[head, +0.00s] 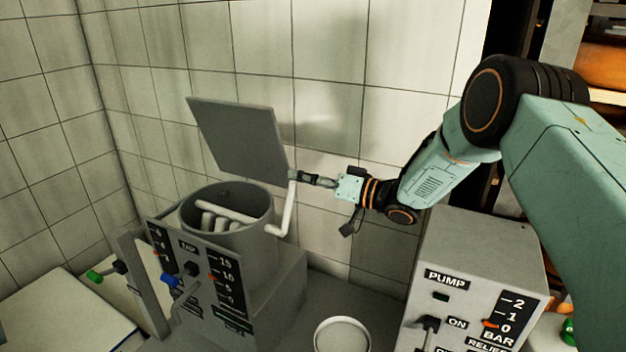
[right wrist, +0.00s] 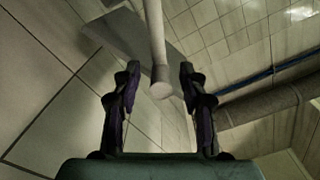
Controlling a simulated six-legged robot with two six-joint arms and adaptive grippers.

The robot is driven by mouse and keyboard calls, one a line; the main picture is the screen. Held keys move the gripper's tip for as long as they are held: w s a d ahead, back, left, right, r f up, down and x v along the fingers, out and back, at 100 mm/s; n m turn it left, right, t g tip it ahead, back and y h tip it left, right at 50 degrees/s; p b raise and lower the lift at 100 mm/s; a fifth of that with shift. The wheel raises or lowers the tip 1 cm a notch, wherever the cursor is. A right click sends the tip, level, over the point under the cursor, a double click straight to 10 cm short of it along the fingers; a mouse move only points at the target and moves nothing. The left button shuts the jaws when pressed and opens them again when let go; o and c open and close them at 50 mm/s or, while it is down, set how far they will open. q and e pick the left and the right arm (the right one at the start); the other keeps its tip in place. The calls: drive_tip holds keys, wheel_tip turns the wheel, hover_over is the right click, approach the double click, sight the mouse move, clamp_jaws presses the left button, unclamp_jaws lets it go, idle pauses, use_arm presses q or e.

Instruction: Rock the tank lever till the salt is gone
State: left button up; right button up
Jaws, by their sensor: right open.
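The grey tank (head: 262,250) stands open at the middle left, with a white bar and white paddles inside. No salt can be made out. A pale bent lever (head: 287,215) rises from the tank's right side. My right gripper (head: 300,178) comes in from the right at the upper end of the lever. In the right wrist view, its two fingers (right wrist: 160,72) are apart, with the lever's rounded end (right wrist: 160,88) between them. I see a gap on each side of the lever. My left gripper is not in view.
A grey plate (head: 238,140) stands tilted behind the tank. Panels with scales, a blue knob (head: 170,281) and a green knob (head: 95,277) are in front. A pump box (head: 475,260) stands at right, and a round white dish (head: 342,334) is between. The tiled wall is close behind.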

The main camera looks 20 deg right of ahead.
drive_tip(key=v, duration=1.1)
drive_tip(key=shift+s+d, duration=0.15)
drive_tip(key=shift+d, duration=0.05)
drive_tip(key=shift+s+d, duration=0.1)
drive_tip(key=shift+s, duration=0.05)
idle(0.5)
